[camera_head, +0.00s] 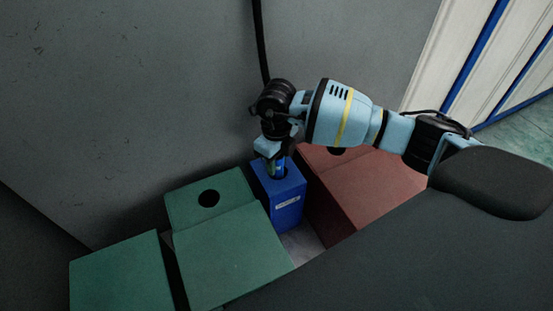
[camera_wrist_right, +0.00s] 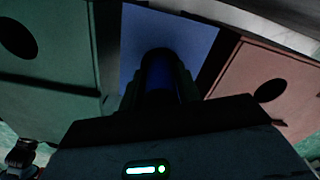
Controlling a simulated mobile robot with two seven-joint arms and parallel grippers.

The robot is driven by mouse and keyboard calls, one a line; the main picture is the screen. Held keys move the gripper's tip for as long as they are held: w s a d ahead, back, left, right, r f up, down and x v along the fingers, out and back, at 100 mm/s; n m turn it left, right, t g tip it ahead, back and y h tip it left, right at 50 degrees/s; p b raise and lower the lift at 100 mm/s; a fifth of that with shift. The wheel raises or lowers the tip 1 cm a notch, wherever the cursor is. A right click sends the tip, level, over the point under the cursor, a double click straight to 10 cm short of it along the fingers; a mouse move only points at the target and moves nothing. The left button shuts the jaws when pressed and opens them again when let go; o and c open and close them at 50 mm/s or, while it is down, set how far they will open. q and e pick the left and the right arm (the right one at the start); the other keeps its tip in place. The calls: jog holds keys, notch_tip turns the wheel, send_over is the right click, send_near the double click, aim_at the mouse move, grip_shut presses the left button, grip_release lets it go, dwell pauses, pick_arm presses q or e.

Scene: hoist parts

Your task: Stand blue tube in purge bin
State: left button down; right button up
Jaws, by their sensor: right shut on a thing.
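The blue tube (camera_head: 279,168) is upright between the fingers of my right gripper (camera_head: 273,160), which is shut on it. The blue bin (camera_head: 288,208), with a pale label on its front, is directly below; it looks like the purge bin. The tube's lower end is at the bin's top opening; how deep it sits inside is hidden. In the right wrist view the tube (camera_wrist_right: 158,78) shows dark between the fingers, over the bin's blue top (camera_wrist_right: 190,35). My left gripper is not in view.
Green boxes (camera_head: 225,258) stand left of the blue bin, one with a round hole in its top. A reddish box (camera_head: 365,190) stands close on the right. A grey wall (camera_head: 130,90) rises behind. A black cable (camera_head: 260,40) hangs above my gripper.

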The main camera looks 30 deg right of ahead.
jog(key=shift+f, duration=0.35)
dwell(0.3)
jog(key=o, duration=1.2)
notch_tip(320, 180, up, 8)
jog(key=shift+f, duration=0.1)
jog(key=shift+s, duration=0.1)
